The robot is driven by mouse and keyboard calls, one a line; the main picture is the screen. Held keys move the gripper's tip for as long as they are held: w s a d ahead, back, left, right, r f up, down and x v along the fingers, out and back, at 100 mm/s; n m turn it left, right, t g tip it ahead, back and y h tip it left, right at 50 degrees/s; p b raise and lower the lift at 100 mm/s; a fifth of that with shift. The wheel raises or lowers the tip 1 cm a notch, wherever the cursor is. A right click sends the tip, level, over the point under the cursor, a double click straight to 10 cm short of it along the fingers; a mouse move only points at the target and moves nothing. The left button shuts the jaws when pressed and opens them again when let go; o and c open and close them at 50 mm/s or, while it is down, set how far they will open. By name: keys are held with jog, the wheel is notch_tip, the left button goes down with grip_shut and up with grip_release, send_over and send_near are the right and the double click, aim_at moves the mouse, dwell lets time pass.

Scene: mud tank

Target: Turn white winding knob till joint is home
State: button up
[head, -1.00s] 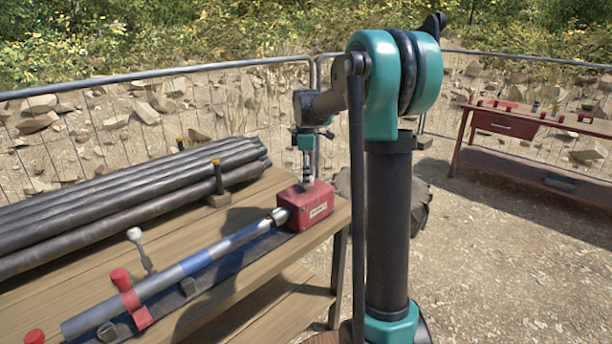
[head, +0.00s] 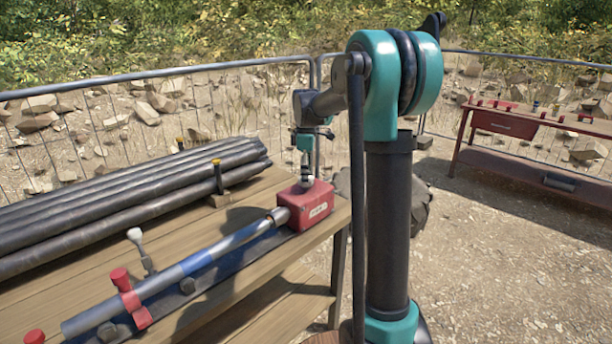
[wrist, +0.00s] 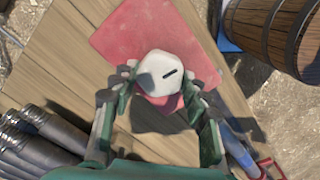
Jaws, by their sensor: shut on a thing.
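A white knob (wrist: 158,74) with a dark slot mark sits on top of the red box (wrist: 125,35). In the wrist view the mark slants up to the right. My gripper (wrist: 160,82) is shut around the knob, one finger on each side. In the head view my gripper (head: 306,172) points down over the red box (head: 306,210) at the bench's right end; the knob is mostly hidden there. A long silver and blue pipe (head: 190,268) runs from lower left up to the box through a bright coupling (head: 279,216). Whether the joint is fully seated cannot be told.
The pipe lies in red clamps (head: 130,297) on the wooden bench (head: 240,200). A stack of dark pipes (head: 120,195) lies behind, with yellow-topped posts. A wooden barrel (wrist: 285,30) stands near the box. A second bench (head: 540,140) stands far right, and a mesh fence runs behind.

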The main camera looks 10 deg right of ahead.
jog(key=m, duration=1)
jog(key=shift+m, duration=0.3)
jog(key=m, duration=0.5)
jog(key=shift+m, duration=2.5)
jog(key=o, duration=1.2)
jog(key=shift+c, duration=0.2)
notch_tip(320, 180, up, 12)
